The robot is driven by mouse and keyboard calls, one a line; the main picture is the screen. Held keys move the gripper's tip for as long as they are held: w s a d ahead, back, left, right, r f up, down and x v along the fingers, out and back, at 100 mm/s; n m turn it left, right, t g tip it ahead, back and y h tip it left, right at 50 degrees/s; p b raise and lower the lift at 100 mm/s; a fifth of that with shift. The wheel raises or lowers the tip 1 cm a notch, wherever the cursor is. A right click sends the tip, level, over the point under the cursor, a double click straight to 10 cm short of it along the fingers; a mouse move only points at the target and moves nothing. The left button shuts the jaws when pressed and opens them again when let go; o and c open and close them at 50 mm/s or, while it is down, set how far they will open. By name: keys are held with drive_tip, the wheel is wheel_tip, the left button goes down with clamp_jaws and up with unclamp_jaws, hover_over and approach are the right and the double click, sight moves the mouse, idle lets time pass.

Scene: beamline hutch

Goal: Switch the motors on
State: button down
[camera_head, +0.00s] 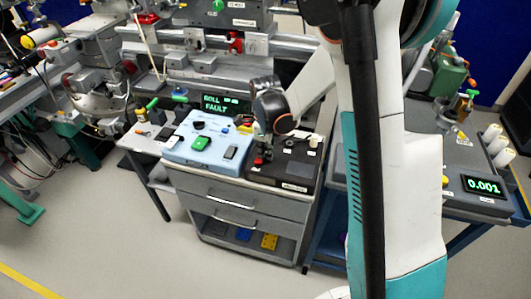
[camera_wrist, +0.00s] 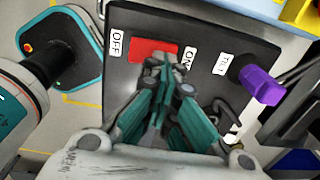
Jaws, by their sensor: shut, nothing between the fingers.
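A dark control box (camera_head: 293,170) stands on top of the grey drawer cabinet, and its panel (camera_wrist: 135,20) fills much of the wrist view. A red switch (camera_wrist: 148,49) sits on it between a white OFF label (camera_wrist: 117,42) and a white ON label (camera_wrist: 189,58). My gripper (camera_wrist: 163,62) is shut and empty, with its fingertips over the switch's ON-side end. They hide part of it, and I cannot tell whether they touch it. In the head view my gripper (camera_head: 262,158) points down at the box's left part.
A purple knob (camera_wrist: 258,86) stands up from the panel beside a TILT label (camera_wrist: 225,66). A blue case (camera_head: 190,155) with small devices lies left of the box. Behind, a display (camera_head: 220,104) reads ROLL FAULT. Another display (camera_head: 484,186) at right reads 0.001.

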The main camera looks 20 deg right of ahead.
drive_tip(key=shift+w+d+f+g, duration=0.2)
drive_tip(key=shift+d+f+g, duration=0.05)
drive_tip(key=shift+f+g, duration=0.05)
drive_tip(key=shift+s, duration=0.15)
